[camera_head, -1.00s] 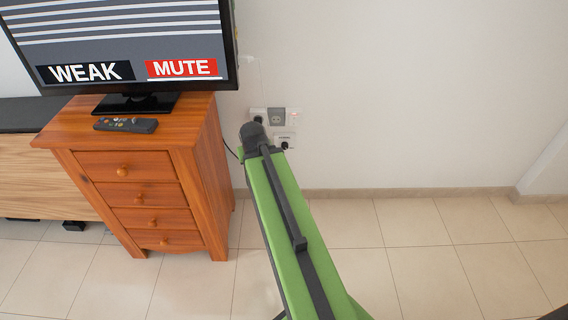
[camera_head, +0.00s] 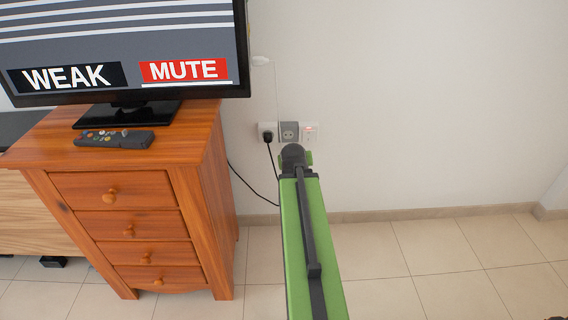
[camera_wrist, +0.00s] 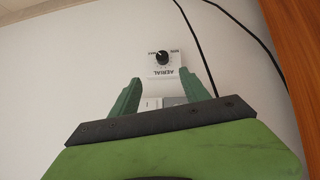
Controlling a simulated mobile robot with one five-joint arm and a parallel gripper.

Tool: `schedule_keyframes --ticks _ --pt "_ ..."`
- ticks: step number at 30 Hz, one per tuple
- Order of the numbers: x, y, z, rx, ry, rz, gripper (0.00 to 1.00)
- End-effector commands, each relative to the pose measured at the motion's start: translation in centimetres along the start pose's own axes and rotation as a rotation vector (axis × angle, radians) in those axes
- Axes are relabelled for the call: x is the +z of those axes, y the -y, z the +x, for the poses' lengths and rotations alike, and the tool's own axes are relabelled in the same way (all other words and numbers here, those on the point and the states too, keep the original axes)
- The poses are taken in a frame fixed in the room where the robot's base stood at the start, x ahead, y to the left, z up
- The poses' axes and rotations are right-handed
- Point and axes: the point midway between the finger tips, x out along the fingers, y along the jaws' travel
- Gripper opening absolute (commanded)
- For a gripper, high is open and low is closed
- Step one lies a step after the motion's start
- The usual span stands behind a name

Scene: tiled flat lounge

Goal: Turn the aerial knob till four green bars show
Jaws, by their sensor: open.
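The white aerial plate (camera_wrist: 164,73) is on the wall in the wrist view, upside down, marked AERIAL, with a round black knob (camera_wrist: 162,58). My gripper (camera_wrist: 159,76) is open and empty, its two green fingers pointing towards the plate, one to each side, apart from the knob. In the head view my green arm reaches to the wall below the sockets, hiding the plate and knob; the fingers barely show. The television (camera_head: 120,55) shows WEAK in white on black, MUTE on red and pale stripes on grey. Its top is cut off; no green bars show.
A wooden drawer chest (camera_head: 150,220) stands left of my arm, carrying the television and a remote (camera_head: 114,139). Wall sockets (camera_head: 289,131) sit above my arm's end, with a black plug (camera_head: 267,132) and hanging cable.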

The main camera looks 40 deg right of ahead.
Motion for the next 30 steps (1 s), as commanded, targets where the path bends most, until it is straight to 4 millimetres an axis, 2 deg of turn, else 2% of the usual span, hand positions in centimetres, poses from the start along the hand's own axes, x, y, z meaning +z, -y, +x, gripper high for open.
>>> schedule_keyframes --ticks 5,8,24,30 --pt "0.0 0.1 0.2 -0.002 0.000 -0.001 0.54" --pt "0.1 0.4 1.2 -0.004 -0.001 -0.004 0.54" --pt "0.3 1.2 14.2 -0.010 -0.002 -0.009 0.54" --pt "0.1 1.2 16.9 -0.011 -0.002 -0.010 0.54"
